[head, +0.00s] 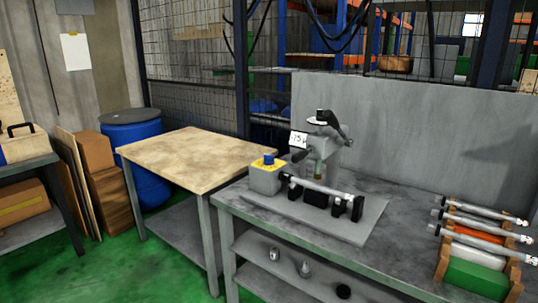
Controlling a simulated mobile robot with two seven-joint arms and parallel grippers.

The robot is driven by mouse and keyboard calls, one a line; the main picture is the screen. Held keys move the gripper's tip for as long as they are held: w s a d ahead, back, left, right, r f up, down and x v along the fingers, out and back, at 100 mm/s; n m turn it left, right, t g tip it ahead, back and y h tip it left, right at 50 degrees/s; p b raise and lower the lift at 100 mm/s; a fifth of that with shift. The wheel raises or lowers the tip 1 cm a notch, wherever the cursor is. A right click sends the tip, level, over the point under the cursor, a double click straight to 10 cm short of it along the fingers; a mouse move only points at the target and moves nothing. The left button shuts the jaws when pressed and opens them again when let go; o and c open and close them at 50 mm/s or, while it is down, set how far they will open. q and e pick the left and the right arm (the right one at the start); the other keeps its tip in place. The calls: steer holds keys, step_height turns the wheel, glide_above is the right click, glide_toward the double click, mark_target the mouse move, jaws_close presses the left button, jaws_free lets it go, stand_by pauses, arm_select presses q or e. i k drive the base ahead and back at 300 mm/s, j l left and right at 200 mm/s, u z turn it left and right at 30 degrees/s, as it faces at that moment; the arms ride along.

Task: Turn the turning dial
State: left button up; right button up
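A small grey box with a yellow top (265,177) sits at the left end of the cylindrical grinder on the grey workbench (232,203). A blue knob (269,158) stands on its yellow top and looks like the turning dial; its exact setting is too small to read. The grinder (317,150) has a dark upper head with a black lever arm and a small white label reading about "75". A light cylindrical bar (322,187) lies across black supports at its front. Neither of my grippers shows in the head view.
A rack with several metal rods (480,222) stands at the bench's right end. Small parts (305,269) lie on the lower shelf. A bare wooden-topped table (195,153) stands left of the bench, with a blue barrel (140,150) behind. Green floor is open at lower left.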

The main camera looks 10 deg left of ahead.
mark_target(268, 159)
steer(key=i+j+z, duration=0.15)
steer(key=z, duration=0.8)
steer(key=i+j+z, duration=0.1)
steer(key=j+z, duration=0.65)
steer(key=j, duration=0.2)
steer(key=j+z, duration=0.15)
steer(key=j, duration=0.4)
steer(key=j+z, duration=0.15)
steer(key=j, duration=0.35)
steer(key=k, duration=0.05)
